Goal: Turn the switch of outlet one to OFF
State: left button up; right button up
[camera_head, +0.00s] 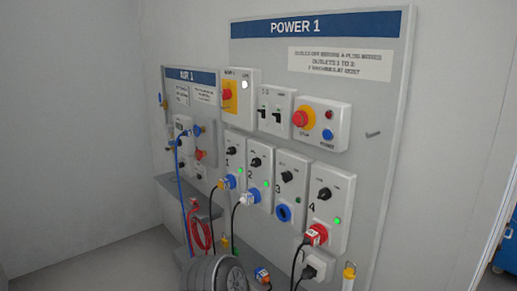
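Outlet one (227,166), marked 1, is the leftmost of the white outlet boxes in the lower row on the POWER 1 panel. Its switch (231,151) is a small black knob near the top of the box; its pointing direction is too small to tell. A small green light appears beside the socket. Neither of my grippers is in view.
Outlets two (255,160), three (292,177) and four (321,210) stand to the right. Above are breakers (277,113) and a red stop button (299,118).

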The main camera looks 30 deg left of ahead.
aim_at(232, 151)
jog(key=j+z, duration=0.3)
jog(key=j, duration=1.15)
jog(key=j+z, duration=0.25)
jog(key=j, duration=2.05)
jog(key=k, duration=0.05)
